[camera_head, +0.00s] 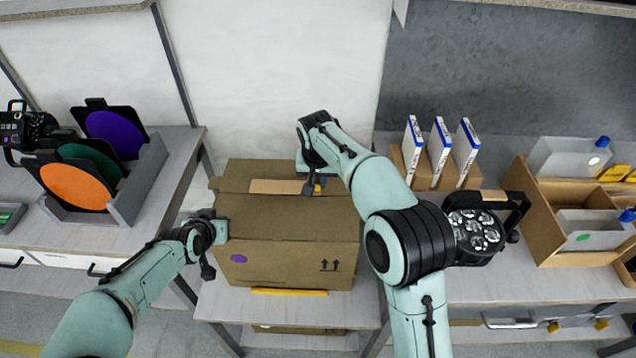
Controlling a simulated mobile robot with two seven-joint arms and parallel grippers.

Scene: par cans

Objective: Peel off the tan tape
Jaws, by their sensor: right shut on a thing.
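A brown cardboard box (290,262) stands on a low grey table in the middle, with a purple dot and two arrows on its front. A strip of tan tape (275,186) lies along the box top toward the back. My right gripper (313,187) is at the right end of the tape, shut on it; the arm and wrist hide part of the fingers. My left gripper (215,228) is at the box's left side, by the upper left edge. Its fingers are too small and covered to show whether they are open.
A grey rack with purple, green and orange discs (75,186) stands on the left table. At right are white upright packs (438,150), a black par can (478,230) and an open cardboard crate (540,230). A yellow strip (289,292) lies before the box.

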